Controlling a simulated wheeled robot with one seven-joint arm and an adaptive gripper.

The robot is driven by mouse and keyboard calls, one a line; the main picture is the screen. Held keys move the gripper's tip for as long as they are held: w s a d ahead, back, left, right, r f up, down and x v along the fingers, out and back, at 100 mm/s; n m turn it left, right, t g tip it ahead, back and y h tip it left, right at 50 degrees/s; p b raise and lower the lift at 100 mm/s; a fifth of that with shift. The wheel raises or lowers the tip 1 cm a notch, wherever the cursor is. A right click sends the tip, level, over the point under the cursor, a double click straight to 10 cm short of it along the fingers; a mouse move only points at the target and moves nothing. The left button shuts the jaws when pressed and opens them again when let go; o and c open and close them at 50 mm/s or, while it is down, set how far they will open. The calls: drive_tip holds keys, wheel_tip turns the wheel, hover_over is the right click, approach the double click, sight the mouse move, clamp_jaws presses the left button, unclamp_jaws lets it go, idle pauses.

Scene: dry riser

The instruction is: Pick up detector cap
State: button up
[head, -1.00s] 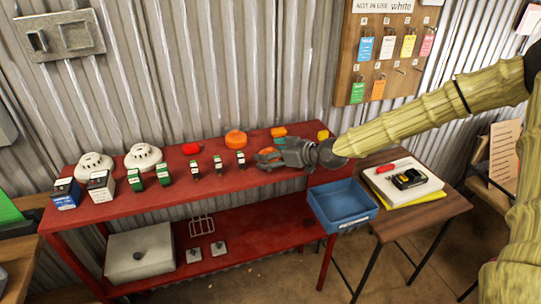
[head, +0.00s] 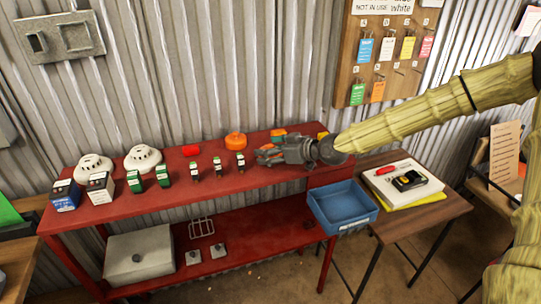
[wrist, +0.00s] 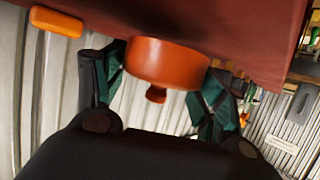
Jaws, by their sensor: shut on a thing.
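An orange round detector cap (wrist: 165,62) with a small knob sits between the two dark green fingers of my gripper (wrist: 160,88) in the wrist view. The fingers lie along both its sides and are shut on it. In the head view my gripper (head: 262,154) is low over the right half of the red shelf unit (head: 180,178), and its fingers largely hide what they hold. Another orange round cap (head: 235,141) shows on the shelf top, just left of my fingertips. I cannot tell whether the held cap touches the shelf.
An orange block (head: 278,133) lies behind my gripper. Small green-and-white boxes (head: 217,165), a red item (head: 191,150) and two white detectors (head: 143,157) stand to the left. The corrugated wall is close behind.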

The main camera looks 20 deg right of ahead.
drive_tip(key=shift+r+b, duration=0.65)
drive_tip(key=shift+r, duration=3.45)
drive_tip(key=w+r+n+t+y+p, duration=0.1)
drive_tip(key=w+r+t+p, duration=0.35)
drive_tip(key=r, duration=1.25)
wheel_tip(320, 180, up, 55)
drive_tip(key=n+y+p, duration=0.8)
drive_tip(key=n+y, duration=0.6)
drive_tip(key=n, duration=0.1)
hover_over(270, 145)
drive_tip(key=d, duration=0.2)
drive_tip(key=shift+f, duration=0.15)
drive_tip(key=shift+f+n+g+b, duration=0.15)
drive_tip(key=shift+n+g+b, duration=0.15)
drive_tip(key=shift+b, duration=0.1)
